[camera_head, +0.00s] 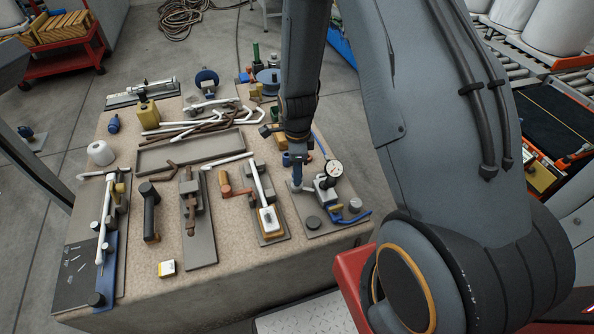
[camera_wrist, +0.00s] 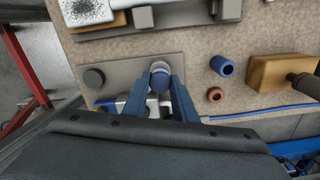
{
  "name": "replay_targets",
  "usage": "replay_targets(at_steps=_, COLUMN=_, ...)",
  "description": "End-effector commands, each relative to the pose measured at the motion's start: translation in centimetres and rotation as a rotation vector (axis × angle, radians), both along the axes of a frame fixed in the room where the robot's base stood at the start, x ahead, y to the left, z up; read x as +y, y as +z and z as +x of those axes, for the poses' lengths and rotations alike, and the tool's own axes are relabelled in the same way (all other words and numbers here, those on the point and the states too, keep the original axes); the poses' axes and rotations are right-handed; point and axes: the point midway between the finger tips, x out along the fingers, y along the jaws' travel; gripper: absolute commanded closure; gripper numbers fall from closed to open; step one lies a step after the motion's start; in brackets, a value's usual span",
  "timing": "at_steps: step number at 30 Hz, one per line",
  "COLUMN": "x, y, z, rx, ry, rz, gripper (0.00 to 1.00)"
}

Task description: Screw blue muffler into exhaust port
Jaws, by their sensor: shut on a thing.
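My gripper (camera_head: 296,172) points down over the plate with the dial gauge. In the wrist view its two blue fingers (camera_wrist: 161,82) are shut on a small blue piece with a pale grey round end (camera_wrist: 160,68), which appears to be the blue muffler. It sits over the edge of the grey plate (camera_wrist: 125,68). A valve block with a white-faced gauge (camera_head: 334,168) and a blue lever (camera_head: 355,218) stands just right of my gripper in the head view. The exhaust port is not clearly visible, and I cannot tell whether the muffler touches it.
Fixtures and a long tray (camera_head: 190,152) crowd the bench to the left. The bench's front strip is mostly clear.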

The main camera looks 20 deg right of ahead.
Motion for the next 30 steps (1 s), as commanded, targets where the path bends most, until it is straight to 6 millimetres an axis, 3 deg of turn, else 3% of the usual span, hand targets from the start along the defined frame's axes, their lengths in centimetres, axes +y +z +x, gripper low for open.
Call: replay_targets(at_steps=30, x=0.0, y=-1.2, z=0.0, rx=-0.001, ry=0.0, rz=0.0, gripper=1.0)
